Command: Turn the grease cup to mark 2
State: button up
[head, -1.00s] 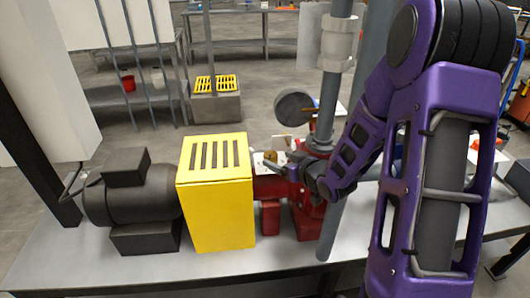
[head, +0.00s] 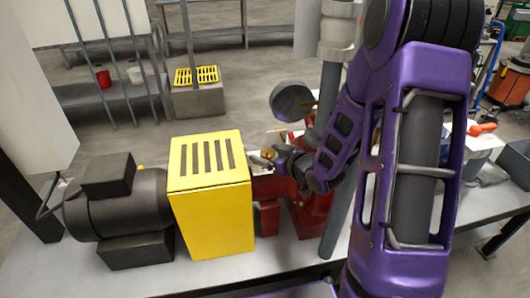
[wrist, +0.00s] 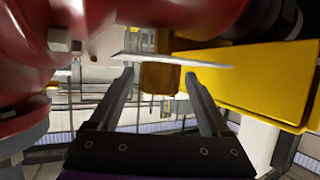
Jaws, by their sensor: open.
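The brass-coloured grease cup (head: 268,154) sits on the red pump (head: 312,215), just right of the yellow guard, in the head view. In the wrist view the cup (wrist: 160,76) shows between and beyond the two fingertips. My gripper (wrist: 159,72) is open, with a finger to either side of the cup in the picture; I cannot tell whether either touches it. A thin pale plate edge crosses the picture at the fingertips and hides part of the cup. The cup's marks are not readable. In the head view my wrist hides much of the pump.
The yellow slotted guard (head: 212,205) stands close left of the cup, with the dark motor (head: 120,205) beyond it. A round gauge (head: 291,102) and grey vertical pipes (head: 329,100) rise close by. Red pump parts (wrist: 70,90) crowd the wrist view's left.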

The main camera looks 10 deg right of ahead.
grip_shut()
jog(key=shift+f, duration=0.1)
dwell(0.3)
jog(key=shift+m+h+b, duration=0.3)
jog(key=shift+h+b, duration=0.1)
jog(key=shift+b, duration=0.2)
jog(key=shift+m+t+h+b, duration=0.3)
jog(key=shift+m+h+b, duration=0.2)
jog(key=shift+b, duration=0.05)
grip_release()
